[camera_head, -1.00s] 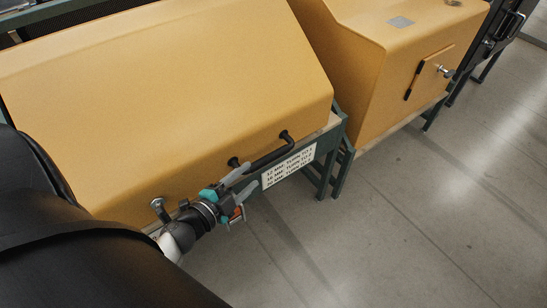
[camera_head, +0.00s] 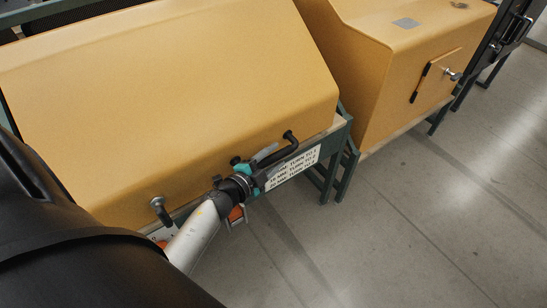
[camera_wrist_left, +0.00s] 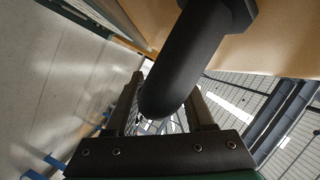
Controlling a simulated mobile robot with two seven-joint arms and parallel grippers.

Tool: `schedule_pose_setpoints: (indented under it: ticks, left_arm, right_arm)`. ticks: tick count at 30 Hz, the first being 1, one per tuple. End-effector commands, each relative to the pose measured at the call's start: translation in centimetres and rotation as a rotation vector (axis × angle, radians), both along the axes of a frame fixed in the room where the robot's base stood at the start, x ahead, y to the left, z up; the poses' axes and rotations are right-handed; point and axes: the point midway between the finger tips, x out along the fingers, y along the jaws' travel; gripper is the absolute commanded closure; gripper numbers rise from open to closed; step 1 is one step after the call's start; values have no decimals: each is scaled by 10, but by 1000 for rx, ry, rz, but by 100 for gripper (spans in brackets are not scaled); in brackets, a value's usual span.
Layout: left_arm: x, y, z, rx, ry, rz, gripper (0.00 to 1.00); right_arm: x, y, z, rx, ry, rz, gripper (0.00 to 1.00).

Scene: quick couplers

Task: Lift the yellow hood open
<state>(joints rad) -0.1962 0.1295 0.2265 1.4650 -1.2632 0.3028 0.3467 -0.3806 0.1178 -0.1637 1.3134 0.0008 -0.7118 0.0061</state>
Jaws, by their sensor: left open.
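The yellow hood (camera_head: 170,90) fills the left of the head view and sits down on its green frame. A black bar handle (camera_head: 284,148) is fixed near its lower front edge. It also shows large in the left wrist view (camera_wrist_left: 200,55). My left gripper (camera_head: 268,164) is at the handle, covering its left part. In the wrist view its two fingers (camera_wrist_left: 165,112) stand apart, with the bar appearing between them. Whether either finger touches the bar cannot be told. My right gripper is out of view.
A white printed label (camera_head: 292,168) is on the frame below the handle. A second yellow housing (camera_head: 385,70) stands to the right. The grey floor (camera_head: 420,220) in front is clear.

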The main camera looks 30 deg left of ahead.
Motion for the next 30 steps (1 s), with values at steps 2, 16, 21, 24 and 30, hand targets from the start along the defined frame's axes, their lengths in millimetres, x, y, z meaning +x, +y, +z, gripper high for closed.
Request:
schedule_pose_setpoints:
  ticks: [2, 16, 21, 24, 30]
  left_arm:
    - [0, 0, 0, 0, 0, 0, 49]
    - [0, 0, 0, 0, 0, 0, 100]
    - [0, 0, 0, 0, 0, 0, 100]
    - [0, 0, 0, 0, 0, 0, 100]
    - [0, 0, 0, 0, 0, 0, 100]
  right_arm:
    - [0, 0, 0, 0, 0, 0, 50]
    - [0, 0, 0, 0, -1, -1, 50]
    - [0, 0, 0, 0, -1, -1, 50]
    - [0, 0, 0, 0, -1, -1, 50]
    - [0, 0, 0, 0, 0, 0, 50]
